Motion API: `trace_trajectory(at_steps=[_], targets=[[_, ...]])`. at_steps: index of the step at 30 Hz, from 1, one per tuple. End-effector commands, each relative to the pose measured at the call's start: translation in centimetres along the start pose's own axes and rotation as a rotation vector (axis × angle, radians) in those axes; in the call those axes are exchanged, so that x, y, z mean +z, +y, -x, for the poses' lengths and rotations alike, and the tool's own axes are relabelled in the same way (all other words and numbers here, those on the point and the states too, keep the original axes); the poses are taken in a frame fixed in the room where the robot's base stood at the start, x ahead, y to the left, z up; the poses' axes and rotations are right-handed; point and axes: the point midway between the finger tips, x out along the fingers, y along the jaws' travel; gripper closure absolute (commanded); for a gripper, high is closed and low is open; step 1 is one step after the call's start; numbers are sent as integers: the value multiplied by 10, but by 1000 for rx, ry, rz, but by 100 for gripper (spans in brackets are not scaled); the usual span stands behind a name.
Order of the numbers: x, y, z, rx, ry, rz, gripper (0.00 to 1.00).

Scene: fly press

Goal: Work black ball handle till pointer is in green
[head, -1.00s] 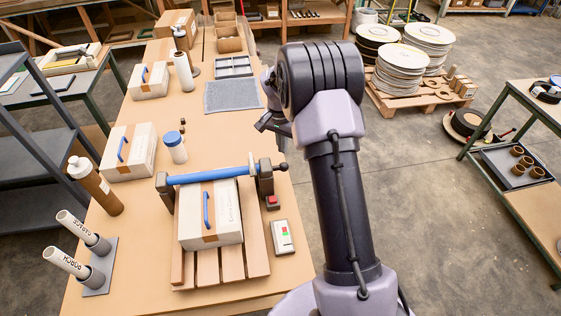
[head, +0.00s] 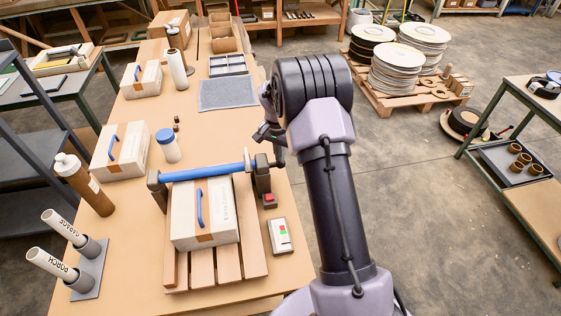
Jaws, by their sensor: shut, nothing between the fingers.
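The black ball handle (head: 280,163) is a small dark knob on the right end of the press, beside the right black post (head: 262,180). A blue bar (head: 205,173) spans between this post and the left black post (head: 157,190), above a white box with a blue strap handle (head: 203,220). A small pale panel (head: 281,236) with a green and a red patch lies right of the press; its pointer is too small to make out. My gripper (head: 270,134) is shut and empty, just above the ball handle; whether they touch I cannot tell.
The press box sits on a wooden slatted pallet (head: 253,265). A small red button box (head: 269,200) stands by the right post. The table's right edge is close to my arm.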

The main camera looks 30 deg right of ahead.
Motion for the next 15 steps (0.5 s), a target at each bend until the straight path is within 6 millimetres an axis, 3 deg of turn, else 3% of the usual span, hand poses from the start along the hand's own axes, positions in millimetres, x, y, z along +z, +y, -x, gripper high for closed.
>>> trace_trajectory(at_steps=[5,15], targets=[[0,0,-3,0,0,0,100],[4,0,-38,0,0,0,100]])
